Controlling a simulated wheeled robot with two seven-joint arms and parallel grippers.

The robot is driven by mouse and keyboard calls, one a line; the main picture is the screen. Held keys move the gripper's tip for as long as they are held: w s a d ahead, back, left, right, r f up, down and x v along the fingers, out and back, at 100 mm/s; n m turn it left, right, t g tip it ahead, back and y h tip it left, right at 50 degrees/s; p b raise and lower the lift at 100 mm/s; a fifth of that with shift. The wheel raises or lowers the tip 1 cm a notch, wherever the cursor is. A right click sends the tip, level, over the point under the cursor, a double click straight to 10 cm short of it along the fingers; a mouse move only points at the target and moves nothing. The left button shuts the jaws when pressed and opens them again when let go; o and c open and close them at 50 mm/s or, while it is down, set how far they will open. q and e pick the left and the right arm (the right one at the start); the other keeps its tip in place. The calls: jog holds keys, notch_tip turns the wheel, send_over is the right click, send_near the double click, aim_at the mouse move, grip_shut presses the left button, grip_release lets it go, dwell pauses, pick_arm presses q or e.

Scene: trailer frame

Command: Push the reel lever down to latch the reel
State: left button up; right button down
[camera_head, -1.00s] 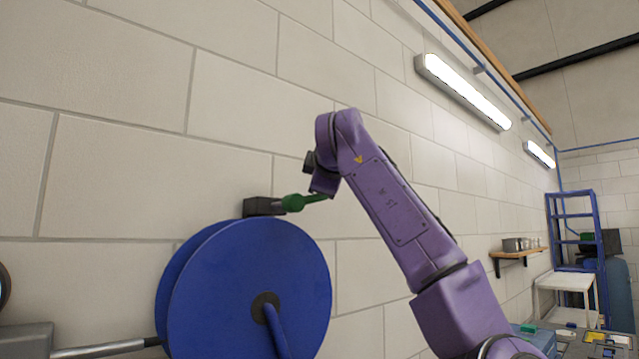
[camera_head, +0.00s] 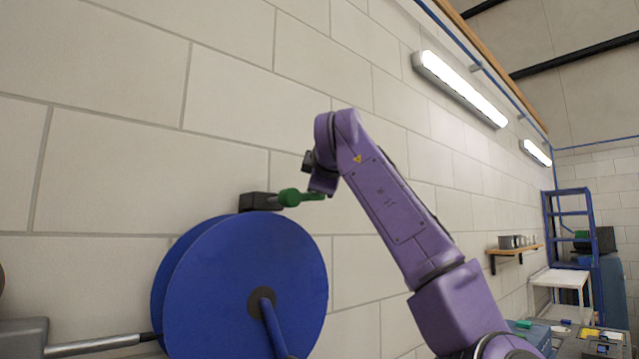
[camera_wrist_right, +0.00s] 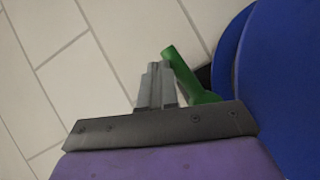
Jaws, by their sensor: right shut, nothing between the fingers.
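The reel lever has a green handle (camera_head: 291,197) that runs nearly level to the right from a black block (camera_head: 258,201) on the wall. The large blue reel (camera_head: 235,290) is just below it. My right arm reaches up from the lower right, and its wrist is at the free end of the handle. In the head view the wrist hides the fingers. In the wrist view my right gripper (camera_wrist_right: 155,72) is shut and empty. The green handle (camera_wrist_right: 188,78) lies close along its right side; I cannot tell whether they touch. My left gripper is out of view.
A pale block wall (camera_head: 100,150) stands close behind the reel and arm. A metal rod (camera_head: 95,345) meets the reel from the left. A wooden shelf (camera_head: 515,250), a white table (camera_head: 560,279) and a blue ladder (camera_head: 570,225) are farther off at the right.

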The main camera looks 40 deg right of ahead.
dwell(0.3)
jog(key=s+a+r+p, duration=0.1)
jog(key=s+r+p, duration=0.3)
jog(key=s+r, duration=0.5)
jog(key=shift+r, duration=0.2)
dwell(0.4)
